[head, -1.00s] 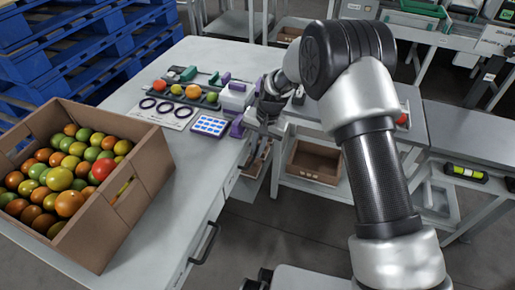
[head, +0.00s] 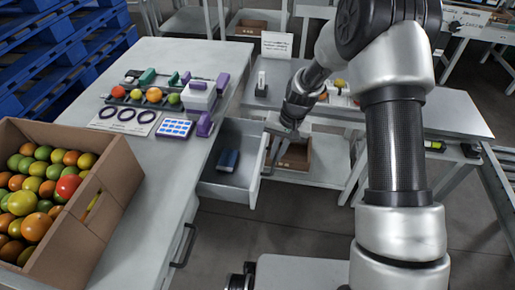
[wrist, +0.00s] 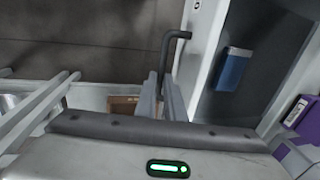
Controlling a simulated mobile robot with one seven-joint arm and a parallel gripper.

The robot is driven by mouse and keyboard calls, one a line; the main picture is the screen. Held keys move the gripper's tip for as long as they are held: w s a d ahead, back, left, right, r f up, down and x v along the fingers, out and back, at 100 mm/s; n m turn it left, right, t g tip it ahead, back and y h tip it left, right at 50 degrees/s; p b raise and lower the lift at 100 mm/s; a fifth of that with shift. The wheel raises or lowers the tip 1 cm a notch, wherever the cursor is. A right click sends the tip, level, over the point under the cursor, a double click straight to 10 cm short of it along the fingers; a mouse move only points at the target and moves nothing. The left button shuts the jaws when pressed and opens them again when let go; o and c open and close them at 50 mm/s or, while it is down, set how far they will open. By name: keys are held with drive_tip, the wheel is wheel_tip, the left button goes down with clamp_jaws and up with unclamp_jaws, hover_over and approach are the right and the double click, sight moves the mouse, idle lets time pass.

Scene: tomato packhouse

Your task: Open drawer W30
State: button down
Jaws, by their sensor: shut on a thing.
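The drawer (head: 211,188) is pulled out from the side of the workbench, and a blue box (head: 228,160) lies inside it. My gripper (head: 273,152) is at the outer side of the drawer front (head: 257,170). In the wrist view my gripper's fingers (wrist: 161,98) are shut on the dark bar handle (wrist: 178,36). The open drawer interior (wrist: 262,62) and the blue box (wrist: 232,68) show right of the handle there. No W30 label is readable.
A cardboard crate of tomatoes (head: 105,190) stands on the bench (head: 190,60). Another dark handle (head: 184,246) is on the bench side, nearer me. A shelf with a cardboard box (head: 295,155) is just beyond my gripper. Grey floor is clear in front.

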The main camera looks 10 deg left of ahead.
drive_tip(key=shift+s+d, duration=0.15)
drive_tip(key=shift+d, duration=1.95)
drive_tip(key=c, duration=2.1)
unclamp_jaws()
drive_tip(key=shift+r, duration=0.1)
drive_tip(key=d+r+p, duration=0.1)
drive_tip(key=r, duration=0.4)
drive_tip(key=d+r+p, duration=0.1)
drive_tip(key=r, duration=0.5)
drive_tip(key=d+r+p, duration=0.1)
drive_tip(key=r+p, duration=0.1)
drive_tip(key=r, duration=0.4)
drive_tip(key=shift+s+d, duration=0.15)
drive_tip(key=shift+d, duration=0.05)
